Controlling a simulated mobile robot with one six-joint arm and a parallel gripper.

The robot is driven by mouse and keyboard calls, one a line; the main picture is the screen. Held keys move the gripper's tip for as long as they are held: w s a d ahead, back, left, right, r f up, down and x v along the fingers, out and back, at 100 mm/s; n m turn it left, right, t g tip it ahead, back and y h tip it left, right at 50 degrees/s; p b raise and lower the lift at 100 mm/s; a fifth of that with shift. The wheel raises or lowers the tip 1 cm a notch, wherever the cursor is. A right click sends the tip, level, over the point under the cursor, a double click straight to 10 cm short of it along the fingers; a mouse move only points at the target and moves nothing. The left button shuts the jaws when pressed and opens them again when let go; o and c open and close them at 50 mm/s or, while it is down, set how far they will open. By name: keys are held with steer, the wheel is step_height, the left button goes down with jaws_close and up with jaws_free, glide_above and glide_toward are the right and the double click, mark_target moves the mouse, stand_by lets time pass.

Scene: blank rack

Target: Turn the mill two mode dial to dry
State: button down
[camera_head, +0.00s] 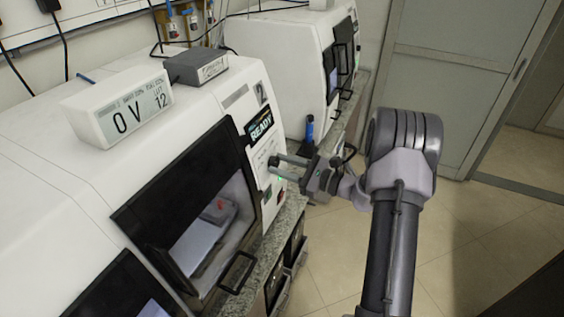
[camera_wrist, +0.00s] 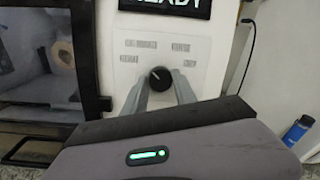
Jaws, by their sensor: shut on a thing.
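Mill two is the white machine with the number 2 (camera_head: 262,92) on its front. Its mode dial (camera_wrist: 160,77) is a round black knob with a light pointer mark, on the white panel in the wrist view. The mark seems to point up and to the left. Small printed labels stand around the dial, too blurred to read surely. My gripper (camera_head: 277,168) reaches the panel from the right in the head view. In the wrist view its two grey fingers (camera_wrist: 160,88) are closed on the dial from both sides. The head view hides the dial behind the fingers.
A lit READY display (camera_head: 260,127) is above the panel. The mill's dark window door (camera_head: 185,200) with a black handle (camera_head: 238,272) is left of my gripper. A blue bottle (camera_head: 309,129) stands on the counter behind. Another white machine (camera_head: 285,50) is farther back. Open floor lies right.

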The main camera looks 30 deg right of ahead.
steer(key=m+p, duration=0.1)
steer(key=m, duration=0.1)
steer(key=m+p, duration=0.1)
steer(key=m, duration=0.1)
steer(key=m+h+p, duration=0.1)
steer(key=m, duration=0.1)
steer(key=shift+r+p, duration=0.25)
steer(key=shift+p, duration=0.15)
steer(key=m+h+p, duration=0.1)
steer(key=m+p, duration=0.3)
steer(key=m, duration=0.2)
steer(key=shift+a+r, duration=0.1)
steer(key=m+p, duration=0.4)
steer(key=m, duration=0.1)
steer(key=shift+g+h, duration=0.3)
steer(key=shift+h, duration=0.1)
steer(key=shift+m+g+p, duration=0.3)
steer(key=shift+m+p, duration=1)
steer(key=shift+m, duration=1)
steer(key=c, duration=1)
jaws_free()
